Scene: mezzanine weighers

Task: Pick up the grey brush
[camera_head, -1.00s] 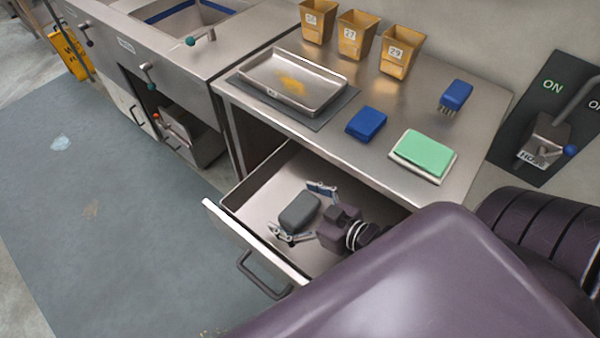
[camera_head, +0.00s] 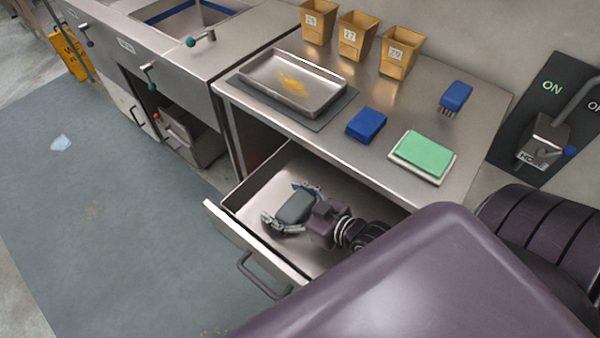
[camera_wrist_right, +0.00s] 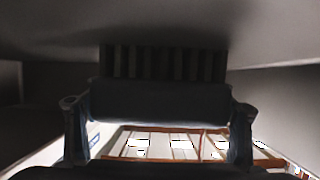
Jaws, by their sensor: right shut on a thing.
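The grey brush (camera_head: 295,207) is in the open drawer (camera_head: 254,240), below the worktop. My right gripper (camera_head: 290,207) is inside the drawer with its two fingers on opposite sides of the brush, shut on it. In the right wrist view the brush (camera_wrist_right: 160,101) spans between both fingers, with a row of dark bristle tufts beyond its body. That view is dark, and I cannot tell whether the brush touches the drawer floor. My left gripper is not in view.
On the worktop are a metal tray (camera_head: 330,104) with yellow residue, a blue block (camera_head: 366,123), a green block (camera_head: 425,154) on a white base, a blue brush (camera_head: 456,95) and three tan bins (camera_head: 357,36).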

